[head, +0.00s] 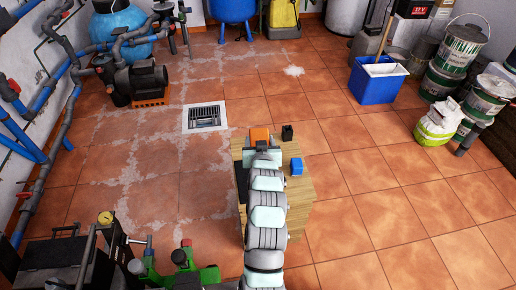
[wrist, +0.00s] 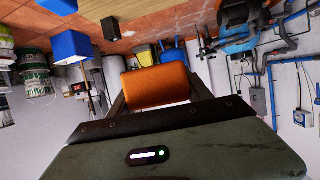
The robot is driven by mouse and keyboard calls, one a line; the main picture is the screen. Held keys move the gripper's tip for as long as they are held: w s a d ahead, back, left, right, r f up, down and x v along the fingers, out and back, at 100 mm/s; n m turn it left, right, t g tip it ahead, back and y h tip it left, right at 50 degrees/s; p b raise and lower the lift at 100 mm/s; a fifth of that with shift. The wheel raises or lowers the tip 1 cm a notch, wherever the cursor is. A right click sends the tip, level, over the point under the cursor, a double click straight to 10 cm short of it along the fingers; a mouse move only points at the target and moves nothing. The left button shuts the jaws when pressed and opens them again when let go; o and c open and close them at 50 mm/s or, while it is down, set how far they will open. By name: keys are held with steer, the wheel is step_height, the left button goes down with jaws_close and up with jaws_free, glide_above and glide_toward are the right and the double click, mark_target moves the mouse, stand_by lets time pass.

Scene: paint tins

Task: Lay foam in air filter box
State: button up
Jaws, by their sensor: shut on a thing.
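My gripper (wrist: 160,92) is shut on an orange block with rounded edges (wrist: 157,84), which looks like the foam. The block sits between the two dark fingers. In the head view the orange block (head: 260,134) shows at the far end of my arm, over the wooden table (head: 299,205). A small black box (head: 287,132) and a small blue box (head: 297,166) stand to its right. Both also show in the wrist view, the blue one (wrist: 72,46) and the black one (wrist: 110,28). I cannot tell which is the air filter box. My arm hides much of the tabletop.
A dark flat shape (head: 241,182) lies at the table's left edge, partly hidden. A floor drain (head: 205,117), a blue bucket (head: 377,82), paint tins (head: 459,48) and a black pump (head: 140,82) stand farther off. Open tiled floor surrounds the table.

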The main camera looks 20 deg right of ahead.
steer(key=shift+r, duration=0.5)
steer(key=s+a+f+n+y, duration=0.25)
steer(key=s+a, duration=0.35)
steer(key=a, duration=0.6)
steer(key=s+a+f+n+y, duration=0.15)
steer(key=s+a+f, duration=0.35)
steer(key=a, duration=0.6)
steer(key=s+r+p, duration=0.3)
steer(key=r+p, duration=0.9)
steer(key=p, duration=0.1)
steer(key=s+r+p, duration=0.4)
steer(key=r+p, duration=0.8)
steer(key=p, duration=0.1)
steer(key=s+r+p, duration=0.4)
steer(key=r+p, duration=0.8)
steer(key=shift+a+t+p, duration=0.15)
steer(key=shift+t+p, duration=0.15)
steer(key=shift+p, duration=0.1)
steer(key=shift+a, duration=0.1)
